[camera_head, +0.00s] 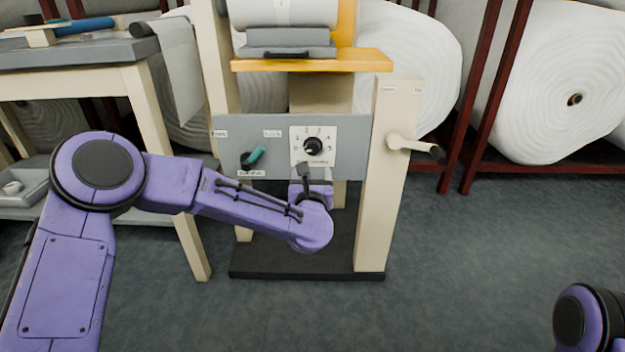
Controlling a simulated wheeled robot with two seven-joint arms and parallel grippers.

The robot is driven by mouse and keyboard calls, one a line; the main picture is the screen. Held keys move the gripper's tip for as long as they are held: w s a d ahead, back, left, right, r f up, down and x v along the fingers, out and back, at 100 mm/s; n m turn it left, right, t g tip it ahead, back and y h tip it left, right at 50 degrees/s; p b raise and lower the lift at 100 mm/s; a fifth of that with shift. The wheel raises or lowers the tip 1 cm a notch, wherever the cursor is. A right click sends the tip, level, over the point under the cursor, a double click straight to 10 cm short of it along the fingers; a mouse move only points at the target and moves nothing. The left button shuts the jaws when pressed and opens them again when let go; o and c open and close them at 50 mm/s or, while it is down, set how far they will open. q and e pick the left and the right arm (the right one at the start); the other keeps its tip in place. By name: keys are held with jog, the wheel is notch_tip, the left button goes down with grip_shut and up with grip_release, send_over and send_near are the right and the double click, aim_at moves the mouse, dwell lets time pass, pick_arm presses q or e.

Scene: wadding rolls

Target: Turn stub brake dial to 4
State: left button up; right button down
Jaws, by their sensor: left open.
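The stub brake dial (313,146) is a black round knob on a white square plate (299,133) with numbers around it. The plate sits on the grey front panel (350,135) of a cream stand. My left gripper (304,168) is just below the knob, in front of the lower part of the plate, and covers some of its print. Its jaws are small and dark here, and the left gripper is open. I cannot tell whether it touches the knob. The knob's exact setting is too small to read. My right gripper is out of view; only part of my right arm shows at bottom right.
A teal-handled switch (255,156) is left of the dial on the same panel. A crank handle (414,146) sticks out from the stand's right post. A yellow shelf (355,60) is above. A grey-topped workbench (90,52) stands at left, and large white rolls (560,80) are behind.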

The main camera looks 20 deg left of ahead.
aim_at(313, 150)
pick_arm(q)
jog(key=b+x, duration=0.2)
jog(key=x, duration=0.8)
jog(key=shift+w+r, duration=0.15)
jog(key=shift+w, duration=0.15)
jog(key=shift+c, duration=0.3)
jog(key=c, duration=1)
